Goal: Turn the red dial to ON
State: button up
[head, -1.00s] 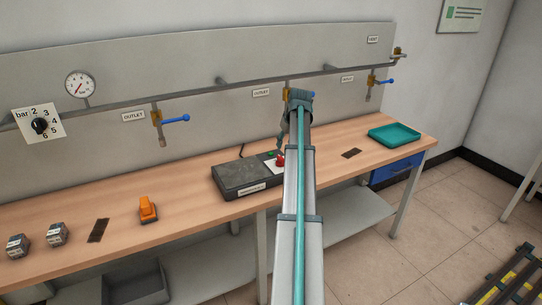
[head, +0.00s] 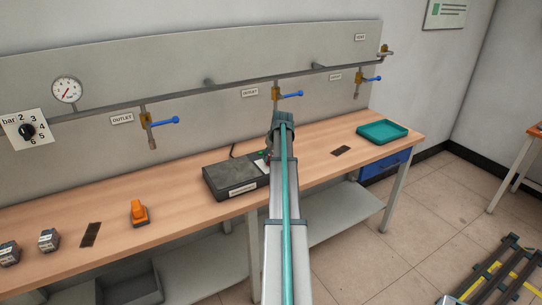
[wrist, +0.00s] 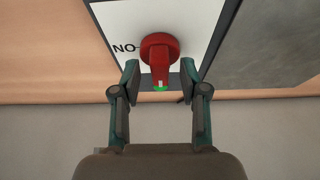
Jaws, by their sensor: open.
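The red dial (wrist: 160,46) sits on a white panel (wrist: 113,17) of the dark heater box (head: 234,180). In the wrist view its grip points down the picture, with a pale mark at its end and a green spot just below. A label beside it reads "NO", which looks like ON upside down. My gripper (wrist: 160,66) is open, with one fingertip on each side of the dial's grip. Gaps show between fingers and grip; I cannot tell the depth. In the head view my arm hides most of the dial and the gripper's fingers.
The heater box stands on a wooden bench (head: 180,190). An orange object (head: 138,213) is to its left and a teal tray (head: 382,131) to its right. A pipe with blue-handled valves (head: 290,95) runs along the wall panel behind. The bench between box and tray is mostly clear.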

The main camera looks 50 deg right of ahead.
grip_shut()
dwell(0.5)
jog(key=m, duration=0.2)
jog(key=m+g+h, duration=0.1)
jog(key=m, duration=0.1)
jog(key=shift+w+a+m+b, duration=0.1)
jog(key=shift+a+m+b, duration=0.05)
jog(key=shift+m+b, duration=0.2)
jog(key=m, duration=0.2)
jog(key=m+g+h, duration=0.1)
jog(key=m, duration=0.1)
jog(key=shift+w+m+h+b, duration=0.1)
jog(key=shift+m+h+b, duration=0.15)
jog(key=shift+h+b, duration=0.05)
jog(key=m+g, duration=0.1)
jog(key=m, duration=0.1)
jog(key=m+g+b, duration=0.1)
jog(key=m, duration=0.2)
jog(key=shift+w+g, duration=0.15)
jog(key=shift+g, duration=0.15)
jog(key=shift+m+g+b, duration=0.4)
jog(key=shift+m+g, duration=0.2)
jog(key=shift+m, duration=1.3)
